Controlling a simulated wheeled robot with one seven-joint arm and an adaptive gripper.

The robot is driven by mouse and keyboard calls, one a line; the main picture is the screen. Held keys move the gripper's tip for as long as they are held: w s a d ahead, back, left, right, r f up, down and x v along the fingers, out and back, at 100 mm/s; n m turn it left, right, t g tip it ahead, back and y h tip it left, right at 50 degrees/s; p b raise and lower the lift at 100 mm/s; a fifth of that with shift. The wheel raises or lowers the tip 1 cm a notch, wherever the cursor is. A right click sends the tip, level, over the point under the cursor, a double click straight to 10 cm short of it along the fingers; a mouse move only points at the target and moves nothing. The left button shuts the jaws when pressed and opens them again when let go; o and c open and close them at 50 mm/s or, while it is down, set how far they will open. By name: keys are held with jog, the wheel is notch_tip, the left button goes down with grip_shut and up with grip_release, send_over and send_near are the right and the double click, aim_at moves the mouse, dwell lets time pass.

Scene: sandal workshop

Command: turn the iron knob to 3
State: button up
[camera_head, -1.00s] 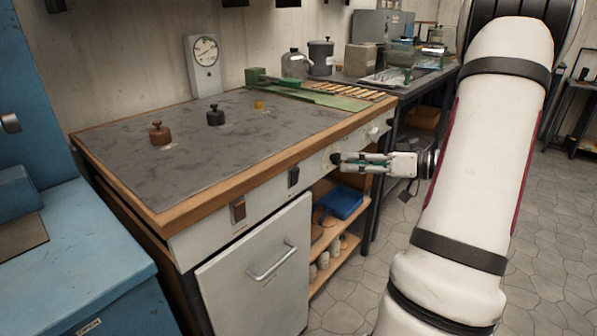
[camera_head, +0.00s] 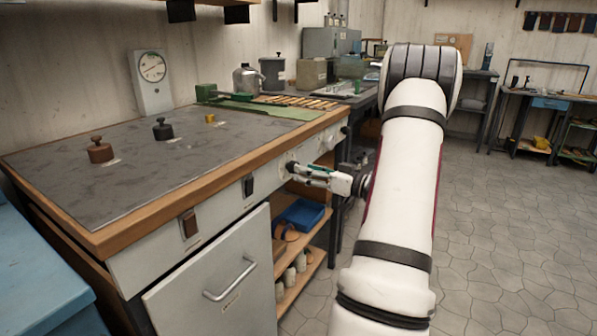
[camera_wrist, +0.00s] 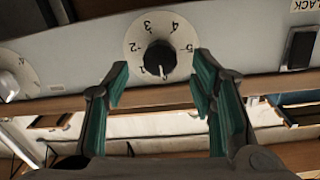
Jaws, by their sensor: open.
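A black knob (camera_wrist: 155,58) sits on a round white dial (camera_wrist: 133,32) on the bench's front panel in the wrist view. The digits 2, 3, 4 and 5 run around the dial, with 3 at the upper left. The knob's white mark is at its bottom, pointing down, away from the 3. No name for this knob is readable. My gripper (camera_wrist: 162,80) is open and empty, its green-padded fingers on either side below the knob. In the head view my gripper (camera_head: 298,171) is at the front panel, its tips partly hiding the dial.
Another dial with a pale knob (camera_wrist: 12,85) is at the wrist view's left, and a dark switch (camera_wrist: 300,48) at the right. The grey-topped bench (camera_head: 105,240) carries several knobbed weights and a round gauge (camera_head: 151,68). Open shelves with a blue bin (camera_head: 303,213) lie below.

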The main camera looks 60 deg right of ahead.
aim_at(292, 167)
jog(key=shift+w+a, duration=0.1)
jog(key=shift+w, duration=1.65)
jog(key=c, duration=1.1)
jog(key=shift+c, duration=0.2)
